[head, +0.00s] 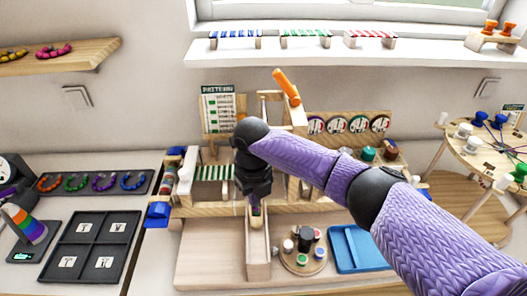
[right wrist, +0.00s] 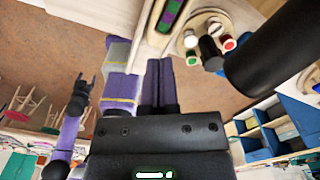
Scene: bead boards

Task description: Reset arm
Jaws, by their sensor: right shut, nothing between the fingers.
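My right arm comes in from the right in the head view. Its black gripper (head: 255,207) points down, shut and empty, over the back end of a narrow wooden channel (head: 258,262). Coloured pieces show just below the fingertips; I cannot tell whether the fingers touch the channel. In the right wrist view, a channel holding purple and green pieces (right wrist: 170,15) is at the top. My left gripper is not in the head view. A small black hand on a purple arm, seemingly my left gripper (right wrist: 84,84), shows in the right wrist view; its jaw state is unclear.
A round wooden holder (head: 303,262) with several small pots and a blue tray (head: 357,250) stand right of the channel. A wooden rack with an orange-handled tool (head: 287,87) rises behind. A black sectioned tray (head: 85,262) is at left. The board left of the channel is bare.

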